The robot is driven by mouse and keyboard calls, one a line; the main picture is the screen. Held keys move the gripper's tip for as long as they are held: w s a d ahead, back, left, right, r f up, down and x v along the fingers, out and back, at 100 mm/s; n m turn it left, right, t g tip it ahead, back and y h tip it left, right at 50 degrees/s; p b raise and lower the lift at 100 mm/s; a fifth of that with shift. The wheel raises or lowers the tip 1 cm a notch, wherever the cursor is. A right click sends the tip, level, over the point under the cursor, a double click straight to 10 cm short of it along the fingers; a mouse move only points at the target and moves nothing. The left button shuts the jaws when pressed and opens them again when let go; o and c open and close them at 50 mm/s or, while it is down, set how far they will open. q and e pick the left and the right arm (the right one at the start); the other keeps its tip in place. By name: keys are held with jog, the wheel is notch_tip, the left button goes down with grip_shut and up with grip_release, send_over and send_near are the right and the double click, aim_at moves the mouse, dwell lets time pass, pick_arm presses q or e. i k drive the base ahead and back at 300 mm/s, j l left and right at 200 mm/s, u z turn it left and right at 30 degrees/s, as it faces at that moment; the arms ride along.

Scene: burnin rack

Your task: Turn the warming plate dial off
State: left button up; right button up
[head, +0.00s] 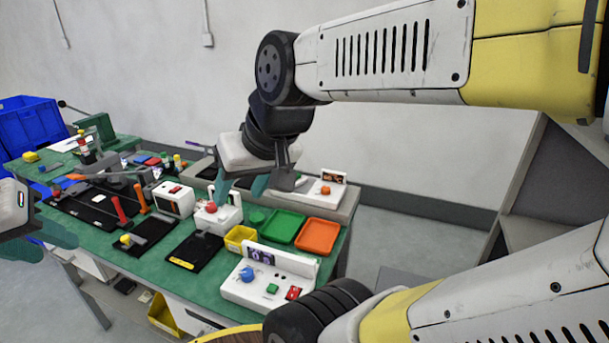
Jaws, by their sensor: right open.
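A white unit (311,197) with an orange dial (325,190) and a small dark display stands at the back right of the green bench. A second white unit (224,219) with a red knob (211,207) stands nearer the middle. I cannot tell for certain which is the warming plate. My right gripper (241,188) points down above the bench, left of the orange dial and above the red-knob unit. Its fingers are apart and nothing shows between them. My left gripper (40,240) is at the left edge, off the bench, with its fingers apart and empty.
A white control box (268,290) with a blue dial stands at the front right. Green (283,226) and orange (317,236) trays and a yellow bin (240,238) lie behind it. Black fixtures with orange handles crowd the left. A blue crate (30,123) is far left.

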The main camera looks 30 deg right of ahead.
aim_at(325, 190)
jog(key=k+l+z, duration=0.1)
jog(key=z, duration=1.1)
jog(key=j+u, duration=0.4)
jog(key=i+j+u, duration=0.2)
jog(key=j+u, duration=0.25)
